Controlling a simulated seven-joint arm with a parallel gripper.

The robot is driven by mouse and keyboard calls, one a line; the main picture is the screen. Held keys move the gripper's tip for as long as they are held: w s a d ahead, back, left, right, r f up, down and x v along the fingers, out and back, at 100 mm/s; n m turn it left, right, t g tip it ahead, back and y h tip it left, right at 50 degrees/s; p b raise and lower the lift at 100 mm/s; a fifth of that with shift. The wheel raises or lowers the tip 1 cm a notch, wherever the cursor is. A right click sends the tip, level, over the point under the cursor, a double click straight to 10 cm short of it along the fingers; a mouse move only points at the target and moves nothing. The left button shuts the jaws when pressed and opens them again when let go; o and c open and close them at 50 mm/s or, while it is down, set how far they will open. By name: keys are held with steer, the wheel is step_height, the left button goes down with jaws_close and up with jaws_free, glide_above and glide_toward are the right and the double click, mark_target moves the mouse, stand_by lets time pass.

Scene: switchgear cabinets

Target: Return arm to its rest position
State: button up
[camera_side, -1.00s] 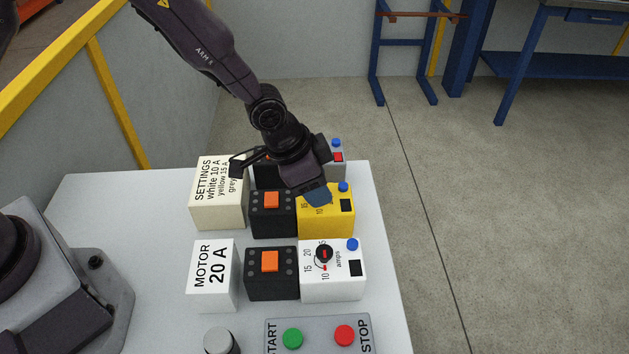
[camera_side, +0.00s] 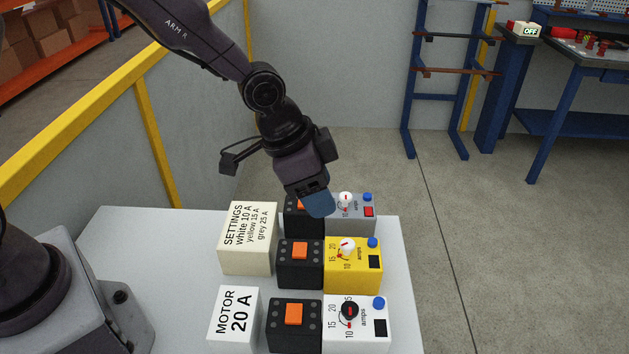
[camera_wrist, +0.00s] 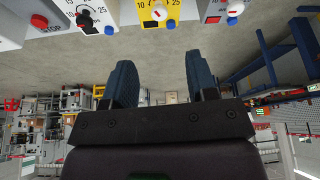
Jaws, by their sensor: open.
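My gripper (camera_side: 318,203) hangs above the far end of the table in the side view, over the black block and grey unit of the back row. In the wrist view its two blue fingers (camera_wrist: 163,88) stand apart with nothing between them. The yellow unit (camera_side: 353,271) has a white dial, a blue button and a black square. The grey unit (camera_side: 356,215) has a white dial and a red square. The white unit (camera_side: 357,328) has a black dial. The units also show along the top of the wrist view, the yellow one (camera_wrist: 148,27) in the middle.
Black blocks with orange switches (camera_side: 299,268) stand left of the units. A "SETTINGS" block (camera_side: 248,253) and a "MOTOR 20 A" block (camera_side: 234,331) stand further left. A yellow rail (camera_side: 120,115) runs behind the table. Open floor lies to the right.

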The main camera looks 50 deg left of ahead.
steer(key=shift+s+a+r, duration=0.15)
steer(key=shift+s+r, duration=0.1)
steer(key=shift+r, duration=0.4)
steer(key=s+a+r+n+t+y, duration=0.1)
steer(key=s+a+r+n, duration=0.2)
steer(key=s+a+r, duration=0.4)
steer(key=s+a+r+n+t+y, duration=0.1)
steer(key=s+a+r+n, duration=0.3)
steer(key=s+a+r, duration=0.3)
steer(key=s, duration=0.4)
steer(key=shift+s+r+y, duration=0.25)
steer(key=shift+s+y, duration=0.1)
steer(key=shift+y, duration=0.05)
stand_by(0.6)
